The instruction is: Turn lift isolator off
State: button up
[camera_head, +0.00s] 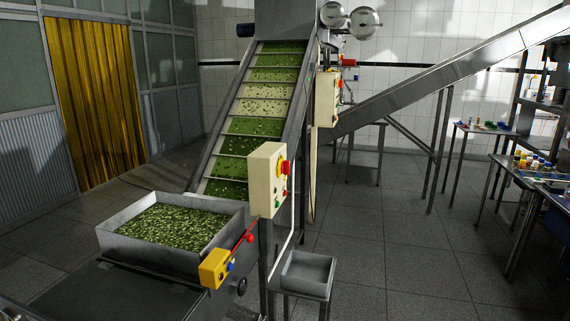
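A cream control box (265,180) stands on a post at the lower end of the inclined lift conveyor (262,110). On its right face is a red rotary switch on a yellow plate (283,167), with small red and green buttons (281,200) below. The switch handle's position is too small to tell. A second cream box (327,98) is mounted higher beside the conveyor, with red and yellow parts (339,83) on its right side. No label shows which switch is the lift isolator. My gripper is not in view.
A metal hopper (112,245) of green pieces sits at the conveyor's foot. A yellow box (214,268) with a red-knobbed lever (249,238) is at its front corner. A grey tray (306,274) stands right of the post. Cluttered tables (541,184) are at right. Middle-right floor is clear.

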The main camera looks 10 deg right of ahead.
aim_at(285, 165)
jog(key=i+l+u, duration=0.2)
jog(key=i+l, duration=0.15)
jog(key=l, duration=0.3)
jog(key=i+l+z, duration=0.15)
jog(key=i, duration=0.3)
jog(key=i+z, duration=0.2)
jog(key=i, duration=0.3)
